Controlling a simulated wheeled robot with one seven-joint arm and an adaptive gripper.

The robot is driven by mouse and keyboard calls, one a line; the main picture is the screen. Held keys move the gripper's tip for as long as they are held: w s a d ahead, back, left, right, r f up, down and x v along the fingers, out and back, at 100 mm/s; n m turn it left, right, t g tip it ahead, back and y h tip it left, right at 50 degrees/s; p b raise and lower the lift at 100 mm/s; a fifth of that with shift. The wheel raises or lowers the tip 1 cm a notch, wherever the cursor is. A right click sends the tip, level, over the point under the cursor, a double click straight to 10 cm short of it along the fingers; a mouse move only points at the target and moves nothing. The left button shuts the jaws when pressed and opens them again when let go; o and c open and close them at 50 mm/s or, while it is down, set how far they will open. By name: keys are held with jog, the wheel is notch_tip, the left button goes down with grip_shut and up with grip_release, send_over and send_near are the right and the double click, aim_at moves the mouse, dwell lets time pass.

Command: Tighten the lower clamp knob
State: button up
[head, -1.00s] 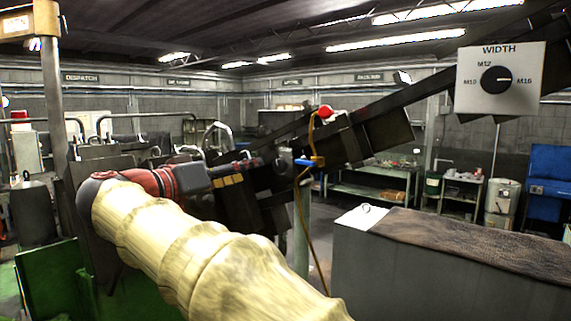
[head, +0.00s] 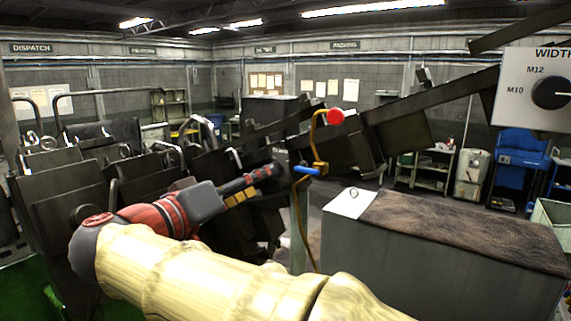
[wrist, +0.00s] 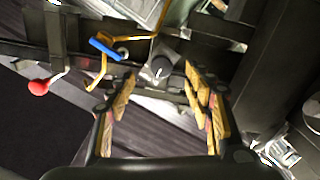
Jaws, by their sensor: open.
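A dark round knob (wrist: 160,67) with a pale line on its face sits on the dark machine rail in the wrist view, likely the lower clamp knob. It shows between and just beyond the fingertips, with no finger visibly touching it. My gripper (wrist: 161,84) is open and empty, with wood-toned pads on its fingers. In the head view my gripper (head: 262,178) reaches toward the machine, left of the blue lever handle (head: 308,170). I cannot make out the knob in the head view.
A yellow bent bracket (head: 318,140) and a red ball (head: 335,116) stand close by the gripper. A sloping dark rail (head: 440,92) rises right. A grey cabinet (head: 400,255) with a brown mat stands at right. A WIDTH dial panel (head: 520,100) is at upper right.

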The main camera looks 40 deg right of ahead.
jog(key=w+d+m+b, duration=0.2)
jog(key=d+m+b, duration=0.3)
jog(key=m+b, duration=0.2)
jog(key=shift+w+d+f+b, duration=0.2)
jog(key=shift+d+b, duration=0.1)
jog(key=shift+b, duration=0.6)
jog(key=shift+r+m, duration=0.1)
jog(key=shift+m, duration=0.2)
jog(key=shift+c, duration=0.3)
grip_shut()
